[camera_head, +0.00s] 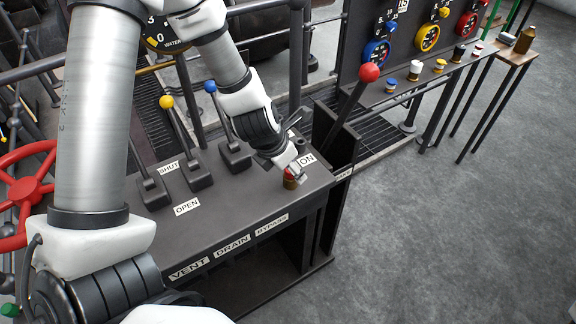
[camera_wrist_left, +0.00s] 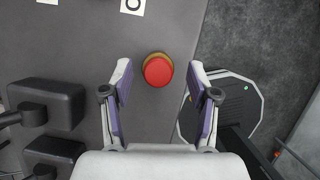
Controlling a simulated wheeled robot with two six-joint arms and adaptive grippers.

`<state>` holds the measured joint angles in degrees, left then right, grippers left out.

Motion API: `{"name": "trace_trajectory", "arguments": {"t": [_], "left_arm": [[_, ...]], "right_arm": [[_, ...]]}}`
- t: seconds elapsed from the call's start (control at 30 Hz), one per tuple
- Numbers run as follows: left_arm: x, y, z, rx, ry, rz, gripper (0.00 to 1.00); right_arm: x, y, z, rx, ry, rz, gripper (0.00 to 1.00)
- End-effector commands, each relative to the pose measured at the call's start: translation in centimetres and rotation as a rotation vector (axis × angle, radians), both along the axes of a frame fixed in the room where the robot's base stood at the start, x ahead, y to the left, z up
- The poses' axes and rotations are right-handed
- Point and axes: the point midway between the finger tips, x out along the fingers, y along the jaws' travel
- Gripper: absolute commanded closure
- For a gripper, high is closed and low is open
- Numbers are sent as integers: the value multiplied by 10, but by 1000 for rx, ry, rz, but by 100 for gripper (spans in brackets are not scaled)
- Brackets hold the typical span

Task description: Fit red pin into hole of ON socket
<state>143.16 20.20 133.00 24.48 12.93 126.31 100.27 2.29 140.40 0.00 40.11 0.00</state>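The red pin (camera_head: 290,180) has a red top and a brownish body. In the left wrist view the pin (camera_wrist_left: 158,72) shows from above. My left gripper (camera_head: 294,166) is at the pin, partly covering it in the head view. In the left wrist view the gripper (camera_wrist_left: 158,68) is open, one finger on each side of the pin with gaps. My right gripper is not in view.
Levers with yellow (camera_head: 166,102) and blue (camera_head: 210,87) knobs stand left of the pin. A tall red-knobbed lever (camera_head: 369,72) rises at the console's right end. A shelf (camera_head: 425,82) with small knobs runs behind. Open grey floor (camera_head: 470,230) lies right.

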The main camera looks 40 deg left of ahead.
Motion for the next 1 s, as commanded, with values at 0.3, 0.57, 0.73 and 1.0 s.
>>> {"name": "trace_trajectory", "arguments": {"t": [0.3,0.57,0.73,1.0], "left_arm": [[0,0,0,0,0,0,100],[0,0,15,1,-1,-2,100],[0,0,27,0,0,0,100],[0,0,46,0,-1,0,100]], "right_arm": [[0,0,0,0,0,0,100],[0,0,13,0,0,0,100],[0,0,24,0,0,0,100],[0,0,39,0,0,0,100]]}}
